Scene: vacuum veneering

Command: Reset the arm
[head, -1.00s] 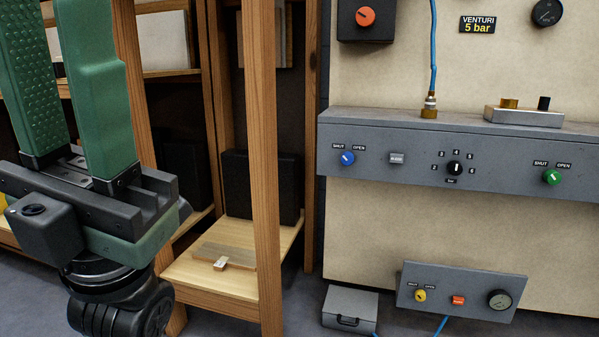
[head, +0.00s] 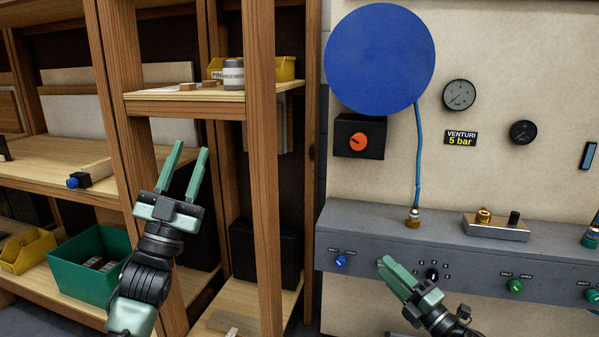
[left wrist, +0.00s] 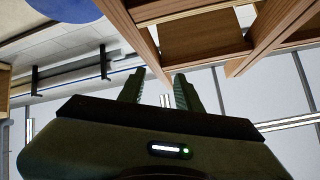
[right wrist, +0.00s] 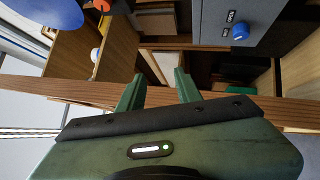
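My left gripper (head: 192,148) is in front of the wooden shelving, fingers pointing up, open with nothing between them. Its two green fingers also stand apart in the left wrist view (left wrist: 159,75). My right gripper (head: 384,262) is in front of the grey control panel (head: 470,238), left of the black selector knob (head: 432,274). Its fingers overlap in the head view, but the right wrist view (right wrist: 159,75) shows them apart and empty. Neither gripper visibly touches anything.
Wooden shelving (head: 261,150) stands left, with a green bin (head: 75,285) and yellow bins (head: 28,250). A blue disc (head: 380,58), a red knob (head: 357,141) and gauges (head: 459,94) are on the right wall. A blue knob (head: 340,261) and green knob (head: 515,286) are on the panel.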

